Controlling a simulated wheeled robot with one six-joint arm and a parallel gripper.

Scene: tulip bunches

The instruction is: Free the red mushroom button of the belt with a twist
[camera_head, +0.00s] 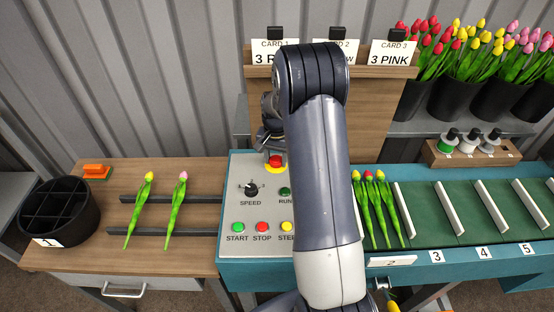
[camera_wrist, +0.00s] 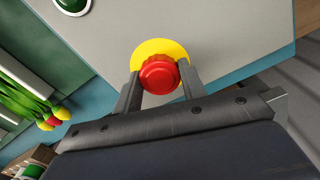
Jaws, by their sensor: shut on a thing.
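The red mushroom button (camera_head: 275,161) sits on a yellow disc at the top of the control panel (camera_head: 240,215). The button also shows in the wrist view (camera_wrist: 159,75), with the yellow disc (camera_wrist: 160,46) around its base. My gripper (camera_head: 273,148) is over the button from above. In the wrist view my gripper (camera_wrist: 159,82) has one finger on each side of the red cap and is shut on it. Part of the panel is hidden behind my arm.
The panel carries a SPEED knob (camera_head: 252,190), a green RUN lamp (camera_head: 285,192) and START, STOP and yellow buttons. The green belt (camera_head: 450,212) with white dividers lies at right, holding tulips. Two tulips lie on the left rack. Cards stand behind my arm.

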